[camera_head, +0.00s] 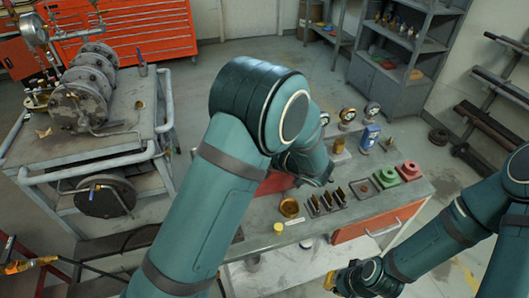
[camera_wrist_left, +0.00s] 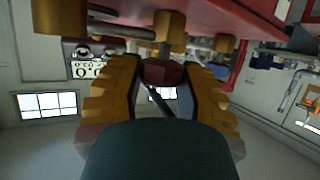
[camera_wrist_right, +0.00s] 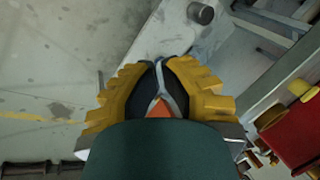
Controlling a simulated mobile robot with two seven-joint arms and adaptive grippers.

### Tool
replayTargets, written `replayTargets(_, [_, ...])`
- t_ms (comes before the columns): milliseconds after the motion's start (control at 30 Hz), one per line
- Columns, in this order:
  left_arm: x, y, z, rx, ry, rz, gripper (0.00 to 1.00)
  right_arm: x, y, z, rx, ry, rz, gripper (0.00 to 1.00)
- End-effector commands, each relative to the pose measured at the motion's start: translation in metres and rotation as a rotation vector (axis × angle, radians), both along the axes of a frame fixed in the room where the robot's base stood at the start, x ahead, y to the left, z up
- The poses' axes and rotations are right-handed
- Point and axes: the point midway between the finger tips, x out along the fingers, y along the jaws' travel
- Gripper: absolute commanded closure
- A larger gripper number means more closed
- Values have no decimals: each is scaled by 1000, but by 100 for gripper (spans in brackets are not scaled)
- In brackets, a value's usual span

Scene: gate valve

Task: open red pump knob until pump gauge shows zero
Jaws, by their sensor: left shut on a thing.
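In the left wrist view my left gripper (camera_wrist_left: 163,75) has its yellow-backed fingers on either side of a dark red faceted knob (camera_wrist_left: 165,71) and is shut on it. Brass fittings (camera_wrist_left: 169,28) show above the knob. In the head view my own left arm hides this gripper and the knob. Round-faced gauges (camera_head: 347,115) and (camera_head: 371,109) stand at the back of the workbench; their readings are too small to tell. My right gripper (camera_head: 331,281) is at the front of the bench, low in the head view. In the right wrist view (camera_wrist_right: 162,66) its fingertips are nearly together, with nothing clearly held.
The workbench (camera_head: 415,190) carries a green block (camera_head: 384,178), a red block (camera_head: 409,170), dark upright plates (camera_head: 328,201) and a brass piece (camera_head: 289,207). A cart with machinery (camera_head: 90,150) stands left. Grey shelves (camera_head: 388,75) stand behind. Open floor lies between.

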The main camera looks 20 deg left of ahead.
Motion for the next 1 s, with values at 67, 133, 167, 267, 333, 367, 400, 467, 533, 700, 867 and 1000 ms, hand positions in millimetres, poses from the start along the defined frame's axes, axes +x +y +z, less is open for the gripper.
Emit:
replayTargets(67, [0, 1, 0, 0, 0, 5, 99, 0, 0, 1, 0, 0, 0, 100])
replayTargets(133, [0, 1, 0, 1, 0, 16, 99, 0, 0, 4, 0, 1, 0, 100])
replayTargets(167, [0, 1, 1, 2, 1, 22, 99, -1, 0, 5, 0, 2, 1, 100])
replayTargets(267, [0, 1, 2, 0, 0, 58, 99, 0, 0, 13, 0, 0, -1, 100])
replayTargets(333, [1, 1, 3, 1, 1, 96, 99, 2, 0, 19, -1, -3, -5, 100])
replayTargets(367, [0, 1, 3, 1, 1, 113, 99, 3, 0, 22, -2, -6, -6, 100])
replayTargets(400, [1, 1, 3, 1, 1, 140, 99, 4, -1, 27, -2, -8, -9, 100])
replayTargets(467, [1, 1, 3, 1, 1, 181, 99, 6, -1, 33, -3, -13, -12, 100])
replayTargets(533, [1, 1, 3, 1, 1, 233, 99, 8, -1, 39, -4, -17, -15, 100])
replayTargets(700, [1, 1, 1, 0, 0, 352, 99, 12, -2, 49, -6, -26, -22, 100])
replayTargets(867, [0, 1, 1, -1, -1, 445, 99, 14, -3, 53, -7, -31, -26, 100])
replayTargets(1000, [0, 1, 0, 0, 1, 502, 99, 15, -3, 56, -8, -33, -28, 100])
